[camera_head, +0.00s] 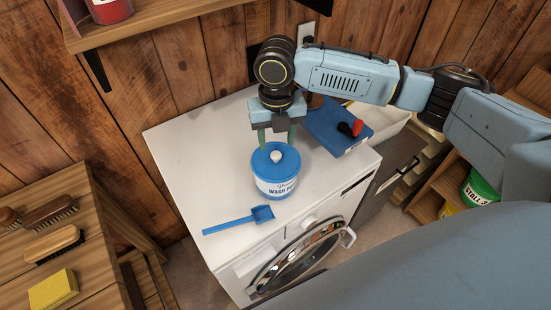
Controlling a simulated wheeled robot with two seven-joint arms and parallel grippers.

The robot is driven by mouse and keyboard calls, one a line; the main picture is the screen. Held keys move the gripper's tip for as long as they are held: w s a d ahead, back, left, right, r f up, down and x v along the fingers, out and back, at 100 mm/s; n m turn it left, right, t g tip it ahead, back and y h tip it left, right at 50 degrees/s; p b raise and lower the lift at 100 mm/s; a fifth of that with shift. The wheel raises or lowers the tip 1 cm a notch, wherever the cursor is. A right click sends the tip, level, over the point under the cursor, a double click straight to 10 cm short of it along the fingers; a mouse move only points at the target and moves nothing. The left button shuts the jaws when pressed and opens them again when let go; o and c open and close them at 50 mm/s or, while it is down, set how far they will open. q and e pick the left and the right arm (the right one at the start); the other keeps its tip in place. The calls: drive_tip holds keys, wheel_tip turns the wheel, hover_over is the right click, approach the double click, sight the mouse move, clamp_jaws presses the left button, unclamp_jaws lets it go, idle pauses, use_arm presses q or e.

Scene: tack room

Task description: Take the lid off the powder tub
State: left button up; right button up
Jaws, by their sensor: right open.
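The powder tub (276,187) stands upright on top of a white washing machine. It is blue with a white label reading "WASH". My right gripper (276,141) points down just above the far side of the lid, behind the knob in the picture. Its two greenish fingers are apart with nothing seen between them. Whether the fingertips touch the lid is hard to tell. My left gripper is out of view.
A blue scoop (240,219) lies on the washing machine (190,155) in front of the tub. A blue box (338,128) with a red and black item stands right of my gripper. A bench with brushes (54,243) and a yellow sponge (52,289) is at left.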

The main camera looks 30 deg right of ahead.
sight(276, 154)
drive_tip(key=f, duration=0.4)
drive_tip(key=shift+w+d+f, duration=0.1)
drive_tip(key=shift+w+f, duration=0.1)
drive_tip(key=shift+w, duration=0.05)
drive_tip(key=shift+f, duration=0.45)
drive_tip(key=shift+c, duration=1)
drive_tip(key=c, duration=0.8)
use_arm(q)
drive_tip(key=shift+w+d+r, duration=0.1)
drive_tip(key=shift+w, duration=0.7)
use_arm(e)
drive_tip(key=shift+c, duration=0.2)
